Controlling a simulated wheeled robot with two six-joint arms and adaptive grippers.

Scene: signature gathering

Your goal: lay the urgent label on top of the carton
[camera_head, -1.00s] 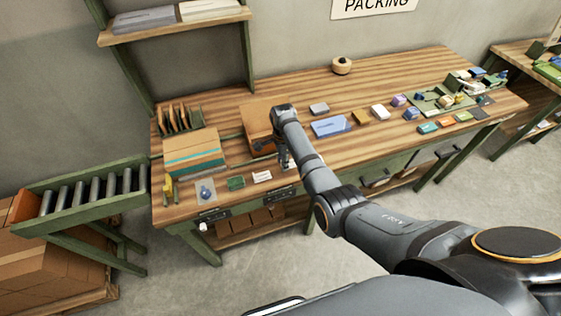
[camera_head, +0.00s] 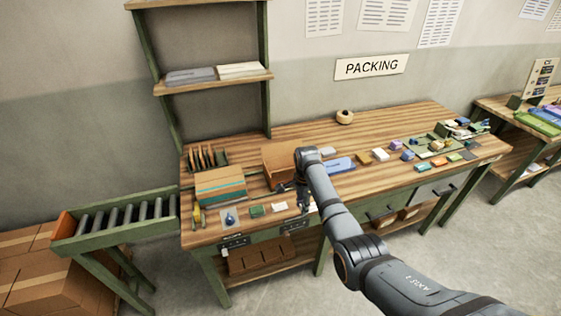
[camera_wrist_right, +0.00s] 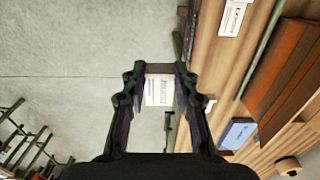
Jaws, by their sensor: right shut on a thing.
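My right gripper (camera_head: 302,204) is in front of the table's front edge in the head view. In the right wrist view, its fingers (camera_wrist_right: 160,74) are closed around a small white label (camera_wrist_right: 158,92) with printed lines, too small to read. The brown carton (camera_head: 279,158) stands on the table behind the gripper, partly hidden by my right arm; its brown side also shows at the right of the wrist view (camera_wrist_right: 286,75). The held label is apart from the carton. My left gripper is not in view.
A white card (camera_head: 279,207), a green card (camera_head: 256,211) and a clear pouch (camera_head: 230,218) lie along the front edge. A teal-striped box (camera_head: 220,182) stands left. A blue pack (camera_head: 340,165) and several small boxes lie right. The table's back is mostly clear (camera_head: 300,131).

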